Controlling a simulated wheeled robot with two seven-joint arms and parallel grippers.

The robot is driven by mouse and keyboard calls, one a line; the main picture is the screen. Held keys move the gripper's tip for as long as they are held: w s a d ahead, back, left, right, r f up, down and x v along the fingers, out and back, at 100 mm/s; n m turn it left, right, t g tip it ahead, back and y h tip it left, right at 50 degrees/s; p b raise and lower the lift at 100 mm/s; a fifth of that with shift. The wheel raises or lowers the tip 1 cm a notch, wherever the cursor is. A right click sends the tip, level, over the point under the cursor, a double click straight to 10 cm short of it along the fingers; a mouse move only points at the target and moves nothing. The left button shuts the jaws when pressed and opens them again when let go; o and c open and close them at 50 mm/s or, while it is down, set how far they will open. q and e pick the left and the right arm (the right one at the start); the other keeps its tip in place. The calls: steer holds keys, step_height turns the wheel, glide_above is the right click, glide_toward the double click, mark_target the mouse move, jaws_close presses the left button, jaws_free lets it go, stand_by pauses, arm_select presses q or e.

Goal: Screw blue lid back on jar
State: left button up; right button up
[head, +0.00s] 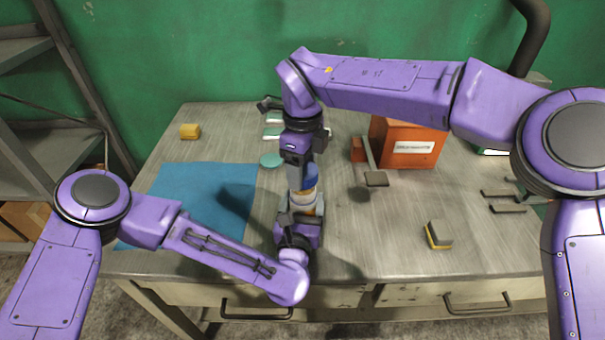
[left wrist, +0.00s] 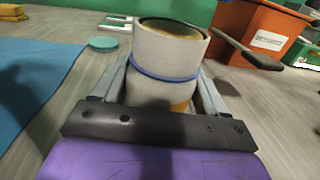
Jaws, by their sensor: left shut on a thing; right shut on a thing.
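The jar (left wrist: 165,68) is a pale grey cylinder with a thin blue band and an orange patch low on its side. It stands upright between the fingers of my left gripper (left wrist: 163,95), which is shut on it. In the left wrist view its top looks uncovered, with a dark rim and tan inside. In the head view the blue lid (head: 311,181) shows partly at the fingers of my right gripper (head: 303,178), which points down above the jar and is shut on the lid. The gap between lid and jar is hard to judge.
A blue mat (head: 200,205) lies at left, with a teal disc (head: 270,160) beside it. A yellow block (head: 190,131) is at the back left. A red bin (head: 410,146) stands behind right; a grey-and-yellow block (head: 439,233) lies front right.

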steer(key=shift+f, duration=0.7)
steer(key=shift+f, duration=0.1)
steer(key=shift+f, duration=0.8)
steer(key=shift+f, duration=0.55)
